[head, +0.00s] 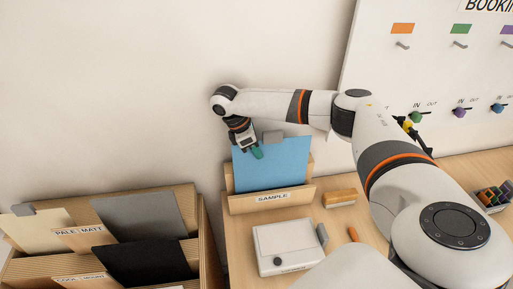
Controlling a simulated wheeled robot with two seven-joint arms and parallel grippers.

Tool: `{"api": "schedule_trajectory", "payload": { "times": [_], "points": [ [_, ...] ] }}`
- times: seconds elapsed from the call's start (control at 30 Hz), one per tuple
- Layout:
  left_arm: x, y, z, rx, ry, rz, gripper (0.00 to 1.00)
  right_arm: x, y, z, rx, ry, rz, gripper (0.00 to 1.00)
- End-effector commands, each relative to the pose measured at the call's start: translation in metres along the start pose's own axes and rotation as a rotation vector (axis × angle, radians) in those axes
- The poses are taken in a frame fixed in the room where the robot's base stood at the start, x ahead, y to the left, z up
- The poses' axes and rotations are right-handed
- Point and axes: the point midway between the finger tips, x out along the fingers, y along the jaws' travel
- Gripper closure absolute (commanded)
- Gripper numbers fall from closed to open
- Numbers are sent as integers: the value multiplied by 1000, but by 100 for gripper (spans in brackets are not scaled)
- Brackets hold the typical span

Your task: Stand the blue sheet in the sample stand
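The blue sheet (272,168) stands nearly upright in the wooden sample stand (236,205), leaning back a little, with its lower edge behind the front lip labelled SAMPLE. My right gripper (256,151) is at the upper left corner of the sheet, pointing down, with a green fingertip in front of the blue face. Whether its fingers are apart or closed on the sheet cannot be made out. My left gripper is out of view.
A wooden rack (196,240) with cream, grey and black sheets stands at the left. A board with hooks and coloured tags (430,70) rises at the right.

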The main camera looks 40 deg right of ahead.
Motion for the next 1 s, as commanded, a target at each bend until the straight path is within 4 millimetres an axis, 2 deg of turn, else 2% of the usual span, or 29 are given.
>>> {"api": "schedule_trajectory", "payload": {
  "times": [0.23, 0.4, 0.77, 0.87, 1.0],
  "points": [
    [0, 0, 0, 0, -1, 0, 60, 0, 0, 0, 0, 0, 0, 100],
    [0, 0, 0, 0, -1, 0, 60, 0, 0, 0, 0, 0, 0, 72],
    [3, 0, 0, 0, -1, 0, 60, -4, 0, -2, 1, -1, -1, 72],
    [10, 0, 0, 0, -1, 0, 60, -14, 1, -6, 1, -2, -2, 72],
    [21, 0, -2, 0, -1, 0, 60, -39, 3, -16, 1, -4, -3, 72]
  ]
}}
